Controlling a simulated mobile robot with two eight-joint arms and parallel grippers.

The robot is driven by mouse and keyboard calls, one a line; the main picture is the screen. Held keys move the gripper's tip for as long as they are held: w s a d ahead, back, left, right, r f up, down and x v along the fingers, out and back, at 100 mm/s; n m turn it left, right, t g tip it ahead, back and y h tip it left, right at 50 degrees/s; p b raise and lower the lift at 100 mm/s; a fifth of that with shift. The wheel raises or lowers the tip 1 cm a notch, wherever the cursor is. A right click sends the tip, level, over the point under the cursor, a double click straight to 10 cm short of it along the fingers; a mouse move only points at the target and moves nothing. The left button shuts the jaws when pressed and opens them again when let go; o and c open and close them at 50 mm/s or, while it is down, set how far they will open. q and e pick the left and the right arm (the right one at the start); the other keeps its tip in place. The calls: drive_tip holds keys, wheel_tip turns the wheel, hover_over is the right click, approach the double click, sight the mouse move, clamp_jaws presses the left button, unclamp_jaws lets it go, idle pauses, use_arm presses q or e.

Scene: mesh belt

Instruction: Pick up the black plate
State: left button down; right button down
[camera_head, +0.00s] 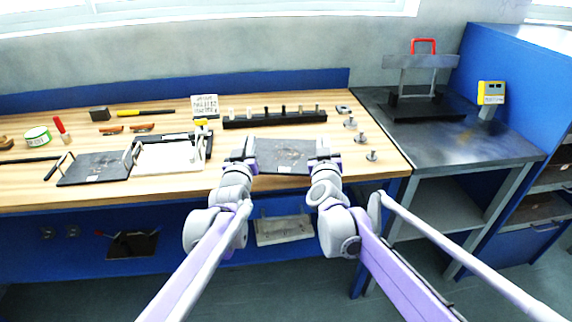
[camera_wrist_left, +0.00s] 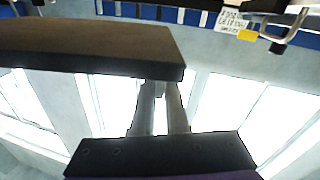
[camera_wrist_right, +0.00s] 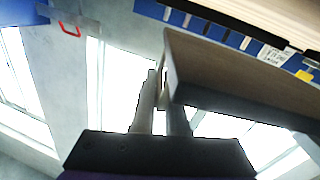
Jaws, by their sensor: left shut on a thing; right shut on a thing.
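The black plate (camera_head: 283,153) is a flat dark square held level between my two grippers, near the front edge of the wooden bench. My left gripper (camera_head: 248,156) is shut on its left side. My right gripper (camera_head: 322,153) is shut on its right side. The plate also fills much of the left wrist view (camera_wrist_left: 85,45) and shows as a slab in the right wrist view (camera_wrist_right: 240,80). I cannot tell exactly how far it stands above the bench.
Left of my left gripper lie a dark plate with handles (camera_head: 95,168) and a white-topped frame (camera_head: 165,157). Behind stands a black rack (camera_head: 275,118) with several pegs. Small metal weights (camera_head: 361,138) lie to the right. A dark side table (camera_head: 460,135) holds a red-handled press (camera_head: 420,75).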

use_arm(q)
drive_tip(key=shift+r, duration=0.65)
use_arm(e)
drive_tip(key=shift+a+r, duration=0.1)
drive_tip(key=shift+r, duration=0.5)
use_arm(q)
drive_tip(key=shift+f, duration=0.1)
use_arm(e)
drive_tip(key=shift+f, duration=0.15)
